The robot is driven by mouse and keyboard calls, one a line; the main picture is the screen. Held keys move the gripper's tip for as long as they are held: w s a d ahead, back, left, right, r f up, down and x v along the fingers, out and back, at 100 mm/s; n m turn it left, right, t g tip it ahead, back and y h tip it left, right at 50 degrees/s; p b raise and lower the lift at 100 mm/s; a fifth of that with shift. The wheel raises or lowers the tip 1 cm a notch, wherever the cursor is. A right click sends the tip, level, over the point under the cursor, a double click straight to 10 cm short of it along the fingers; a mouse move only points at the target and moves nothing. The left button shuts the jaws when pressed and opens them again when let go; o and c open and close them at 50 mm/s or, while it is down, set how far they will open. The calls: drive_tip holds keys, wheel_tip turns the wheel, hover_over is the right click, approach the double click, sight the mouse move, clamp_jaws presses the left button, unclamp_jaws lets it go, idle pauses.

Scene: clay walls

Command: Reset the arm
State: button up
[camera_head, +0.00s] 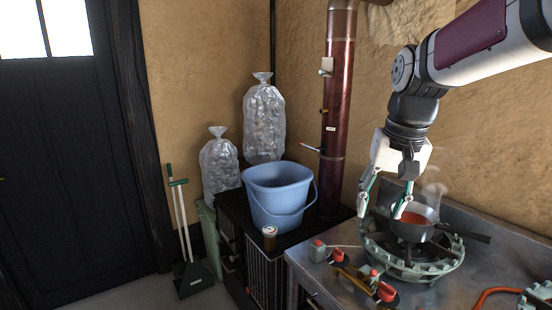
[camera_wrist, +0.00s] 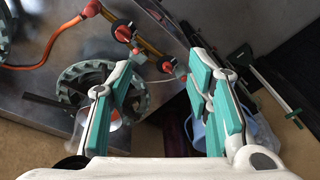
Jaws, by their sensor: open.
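My gripper (camera_head: 383,211) is open and empty at the end of my arm, pointing down. In the head view it is above and a little left of a small dark pan (camera_head: 414,226) holding something red. The pan sits on a green ring burner (camera_head: 442,262) of the metal stove. In the wrist view my gripper's (camera_wrist: 165,80) two teal-padded fingers stand wide apart with nothing between them. The left finger there partly hides the pan and burner (camera_wrist: 72,75).
Red-handled valves (camera_head: 386,292) line the stove front. A dark red pipe (camera_head: 338,110) rises behind. Clear bags (camera_head: 264,125) and a broom set (camera_head: 182,225) are further left.

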drive_tip(key=s+r+n+t+p, duration=0.2)
drive_tip(key=s+p, duration=0.3)
drive_tip(key=s, duration=2.1)
drive_tip(key=shift+a+n+h, duration=0.15)
drive_tip(key=shift+n+h, duration=0.15)
drive_tip(key=shift+n, duration=0.1)
